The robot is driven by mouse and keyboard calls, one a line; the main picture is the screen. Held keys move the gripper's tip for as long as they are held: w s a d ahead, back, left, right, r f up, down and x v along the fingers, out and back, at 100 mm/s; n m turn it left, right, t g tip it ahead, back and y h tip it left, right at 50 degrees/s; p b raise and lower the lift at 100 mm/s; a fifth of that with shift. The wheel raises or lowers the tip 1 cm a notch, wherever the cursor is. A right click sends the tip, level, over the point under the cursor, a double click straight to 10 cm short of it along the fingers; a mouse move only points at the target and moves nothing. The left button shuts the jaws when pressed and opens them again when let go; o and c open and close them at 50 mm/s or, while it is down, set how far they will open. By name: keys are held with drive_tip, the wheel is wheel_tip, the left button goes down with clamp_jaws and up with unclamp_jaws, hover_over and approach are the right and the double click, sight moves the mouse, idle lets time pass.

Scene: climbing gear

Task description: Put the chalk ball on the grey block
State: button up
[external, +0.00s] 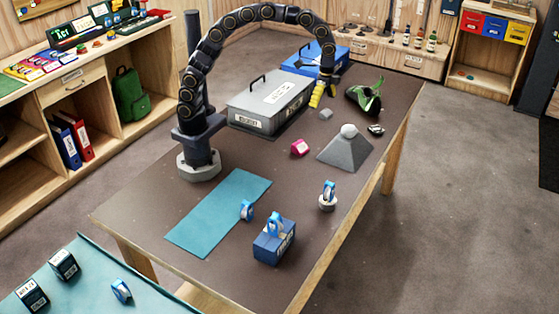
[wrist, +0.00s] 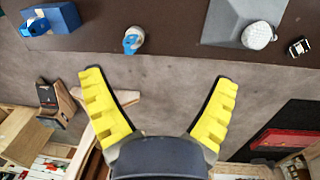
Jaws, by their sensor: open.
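The white chalk ball (external: 349,130) sits on top of the grey sloped block (external: 343,152) on the brown table. In the wrist view the ball (wrist: 257,35) shows over the grey block (wrist: 222,22), near the top right. My gripper (external: 318,94) is raised above the table, to the left of and behind the ball, apart from it. In the wrist view its yellow fingers (wrist: 159,76) are spread wide with nothing between them.
A small grey cube (external: 326,113), a pink piece (external: 299,147) and a green-black shoe (external: 365,97) lie near the block. A grey lidded box (external: 270,104) and a blue box (external: 314,60) stand behind. A blue block (external: 273,243) and a teal mat (external: 218,212) are in front.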

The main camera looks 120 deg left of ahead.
drive_tip(key=s+d+r+g, duration=0.1)
drive_tip(key=s+d+r, duration=0.3)
drive_tip(key=s+d, duration=0.95)
drive_tip(key=s+d+f, duration=0.1)
drive_tip(key=s, duration=0.6)
drive_tip(key=s+d+f+n+y, duration=0.1)
drive_tip(key=s+d+f, duration=0.1)
drive_tip(key=s, duration=0.6)
drive_tip(key=shift+f+g, duration=0.2)
drive_tip(key=shift+g, duration=0.1)
